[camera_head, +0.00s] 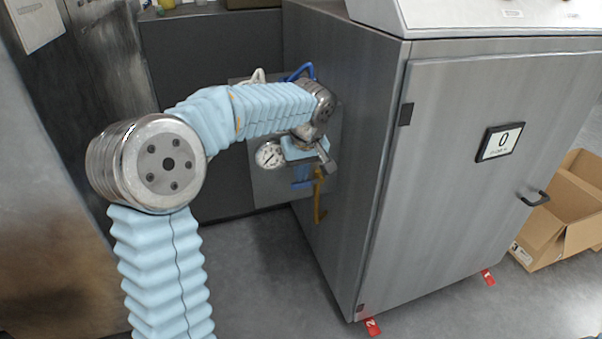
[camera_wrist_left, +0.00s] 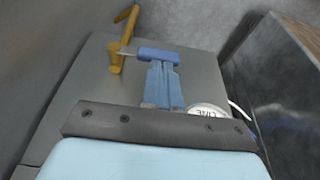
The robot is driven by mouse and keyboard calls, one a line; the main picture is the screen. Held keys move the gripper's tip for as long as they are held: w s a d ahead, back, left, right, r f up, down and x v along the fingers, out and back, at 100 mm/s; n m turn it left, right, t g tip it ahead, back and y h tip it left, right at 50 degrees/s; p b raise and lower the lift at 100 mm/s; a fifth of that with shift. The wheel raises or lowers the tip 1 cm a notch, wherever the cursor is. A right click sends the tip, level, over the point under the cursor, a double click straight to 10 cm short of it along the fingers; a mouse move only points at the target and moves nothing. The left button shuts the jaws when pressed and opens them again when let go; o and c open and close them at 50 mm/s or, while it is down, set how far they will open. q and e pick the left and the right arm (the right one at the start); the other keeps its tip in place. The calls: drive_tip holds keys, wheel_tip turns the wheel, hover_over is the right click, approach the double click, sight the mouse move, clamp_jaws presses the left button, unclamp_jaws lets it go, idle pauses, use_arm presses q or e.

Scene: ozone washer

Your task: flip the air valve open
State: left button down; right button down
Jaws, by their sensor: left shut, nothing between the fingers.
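The air valve's yellow lever (camera_head: 320,197) hangs downward on the side panel of the steel cabinet, below and right of a round gauge (camera_head: 269,155). In the left wrist view the bent yellow lever (camera_wrist_left: 123,42) is at upper left, with a short metal stem beside it. A blue crosspiece (camera_wrist_left: 158,54) lies right of the lever, just beyond my fingertips. My left gripper (camera_wrist_left: 161,72) is shut and empty, beside the lever and apart from it. In the head view the gripper (camera_head: 303,174) is partly hidden by its own wrist. My right gripper is in neither view.
The grey panel (camera_head: 265,184) carries the gauge and has white and blue hoses (camera_head: 300,72) above it. The steel cabinet (camera_head: 470,170) stands close to the right of my wrist. An open cardboard box (camera_head: 555,225) is at far right. Floor below the panel is clear.

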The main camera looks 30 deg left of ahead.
use_arm(q)
drive_tip(key=shift+f, duration=0.25)
